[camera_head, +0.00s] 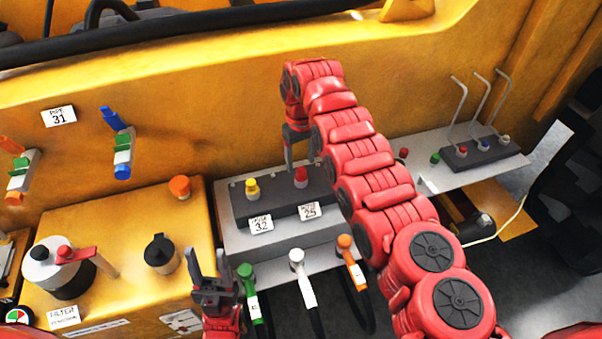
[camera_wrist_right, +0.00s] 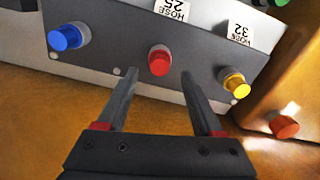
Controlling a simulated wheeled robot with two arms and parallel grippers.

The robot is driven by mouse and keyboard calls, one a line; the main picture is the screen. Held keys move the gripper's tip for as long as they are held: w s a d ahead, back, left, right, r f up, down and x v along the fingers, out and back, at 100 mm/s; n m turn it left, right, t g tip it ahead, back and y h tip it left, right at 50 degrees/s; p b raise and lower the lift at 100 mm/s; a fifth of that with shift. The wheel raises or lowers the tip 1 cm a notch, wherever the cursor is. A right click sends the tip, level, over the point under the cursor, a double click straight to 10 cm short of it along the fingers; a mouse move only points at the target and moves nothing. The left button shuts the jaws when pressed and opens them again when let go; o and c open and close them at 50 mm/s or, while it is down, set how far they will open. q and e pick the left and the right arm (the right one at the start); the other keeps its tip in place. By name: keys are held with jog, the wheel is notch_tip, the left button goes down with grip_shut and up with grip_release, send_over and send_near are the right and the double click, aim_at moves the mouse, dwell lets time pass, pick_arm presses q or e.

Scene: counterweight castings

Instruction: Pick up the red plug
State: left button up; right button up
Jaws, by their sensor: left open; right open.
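The red plug (camera_head: 301,177) sits upright in the dark block (camera_head: 275,207) above the "25" label. In the right wrist view the red plug (camera_wrist_right: 159,60) shows just beyond and between my right fingertips (camera_wrist_right: 158,78). My right gripper (camera_head: 303,160) is open and empty, pointing down close to the plug; I see no contact. My left gripper (camera_head: 208,265) is open and empty at the lower left, well away from the red plug.
A yellow plug (camera_head: 252,187) and a blue plug (camera_wrist_right: 65,37) flank the red one; my right arm hides the blue one in the head view. Green (camera_head: 246,272), white (camera_head: 297,260) and orange (camera_head: 345,243) hose ends stand in front. A yellow wall rises behind.

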aim_at(301, 170)
jog(key=shift+f+p, duration=0.65)
jog(key=shift+f, duration=1.35)
grip_shut()
